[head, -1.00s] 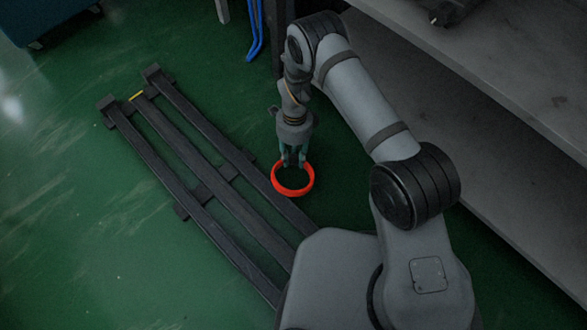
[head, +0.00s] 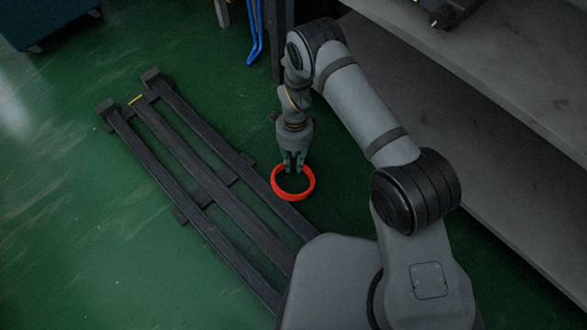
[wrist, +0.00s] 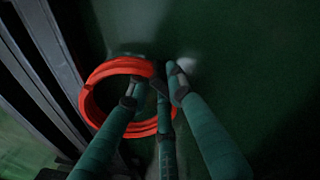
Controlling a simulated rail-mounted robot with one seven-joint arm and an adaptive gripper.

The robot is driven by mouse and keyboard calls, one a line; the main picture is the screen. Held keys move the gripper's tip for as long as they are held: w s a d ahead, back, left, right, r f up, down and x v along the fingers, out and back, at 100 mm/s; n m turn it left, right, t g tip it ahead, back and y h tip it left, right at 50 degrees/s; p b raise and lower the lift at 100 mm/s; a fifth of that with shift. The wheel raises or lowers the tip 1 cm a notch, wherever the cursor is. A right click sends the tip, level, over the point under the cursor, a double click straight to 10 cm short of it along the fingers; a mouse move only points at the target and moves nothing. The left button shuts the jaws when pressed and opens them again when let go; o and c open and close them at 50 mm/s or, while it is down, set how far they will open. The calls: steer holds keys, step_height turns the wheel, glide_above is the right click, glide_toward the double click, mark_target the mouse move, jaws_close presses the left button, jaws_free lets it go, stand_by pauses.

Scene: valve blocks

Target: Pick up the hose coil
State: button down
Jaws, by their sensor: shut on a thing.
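The hose coil (head: 293,197) is a bright orange-red ring in the head view, at the edge of the dark slatted rails. It also shows in the wrist view (wrist: 90,103), left of the middle. My gripper (head: 293,170) points down at the coil's far side. In the wrist view its green fingers (wrist: 155,88) are shut on the coil's near-right rim, with fingers on both sides of the band. Part of the rim is hidden behind the fingers. I cannot tell clearly whether the coil touches the floor.
Dark slatted rails (head: 190,165) lie on the green floor left of the coil. A grey shelf unit (head: 480,150) stands to the right. A blue hose or pipe (head: 255,35) hangs at the back. The floor (head: 80,220) at the left is clear.

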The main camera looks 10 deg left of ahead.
stand_by(0.4)
step_height(320, 180, up, 4)
steer(key=p, duration=0.3)
steer(key=shift+r+p, duration=0.25)
steer(key=shift+p, duration=0.1)
steer(key=w+d+r+p, duration=0.2)
steer(key=d+r+p, duration=0.4)
steer(key=d, duration=0.5)
steer(key=shift+d+r, duration=0.25)
steer(key=shift+r, duration=0.05)
steer(key=shift+w, duration=0.1)
